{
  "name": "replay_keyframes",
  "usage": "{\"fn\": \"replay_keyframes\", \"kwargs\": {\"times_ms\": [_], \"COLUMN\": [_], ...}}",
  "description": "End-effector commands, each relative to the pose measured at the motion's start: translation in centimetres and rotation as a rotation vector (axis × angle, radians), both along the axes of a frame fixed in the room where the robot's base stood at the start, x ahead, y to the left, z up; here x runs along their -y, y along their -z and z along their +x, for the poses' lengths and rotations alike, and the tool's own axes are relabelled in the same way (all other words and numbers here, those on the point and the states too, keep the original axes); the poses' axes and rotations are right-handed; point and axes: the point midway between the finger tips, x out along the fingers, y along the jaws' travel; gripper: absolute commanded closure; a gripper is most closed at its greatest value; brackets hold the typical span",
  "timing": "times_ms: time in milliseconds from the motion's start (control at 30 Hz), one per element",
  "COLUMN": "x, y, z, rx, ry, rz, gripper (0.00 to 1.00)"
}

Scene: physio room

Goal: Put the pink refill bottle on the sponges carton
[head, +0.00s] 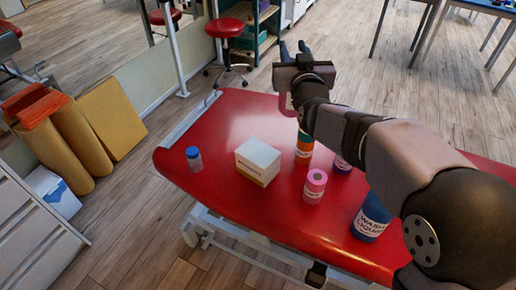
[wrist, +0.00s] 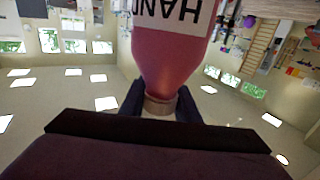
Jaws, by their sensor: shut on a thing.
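My gripper (head: 293,48) is shut on the neck of the pink refill bottle (head: 285,103). In the wrist view the bottle (wrist: 170,55) fills the upper middle, with a white label reading "HAND" upside down. Its neck sits between the dark fingers (wrist: 160,103). In the head view the bottle hangs below the gripper, mostly hidden behind it and the wrist. The sponges carton (head: 258,158), a white box with a yellowish lower band, stands on the red table. Its visible top is bare. The gripper and bottle appear beyond it and to its right, apart from it.
The red couch (head: 225,190) also bears a small blue-capped bottle (head: 194,158) left of the carton, a pink cylinder (head: 315,187), an orange-and-green container (head: 304,148), a purple-labelled one (head: 342,164) and a blue wash bottle (head: 371,220) to the right. Its left part is mostly clear.

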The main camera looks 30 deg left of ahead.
Motion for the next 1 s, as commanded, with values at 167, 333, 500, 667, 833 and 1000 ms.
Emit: {"fn": "replay_keyframes", "kwargs": {"times_ms": [167, 333, 500, 667, 833, 1000], "x": [-3.0, -5.3, -6.8, -7.8, -8.4, -8.3], "y": [-0.2, 0.0, 0.2, 0.2, 1.1, 2.3], "z": [-1.6, -3.0, -4.0, -4.7, -5.1, -5.1], "rx": [0.0, -0.005, -0.009, -0.011, -0.015, -0.014], "ry": [-0.064, -0.114, -0.147, -0.171, -0.185, -0.184], "rz": [0.005, 0.006, 0.007, 0.007, 0.006, 0.007], "gripper": [1.0, 1.0, 1.0, 1.0, 1.0, 1.0]}}
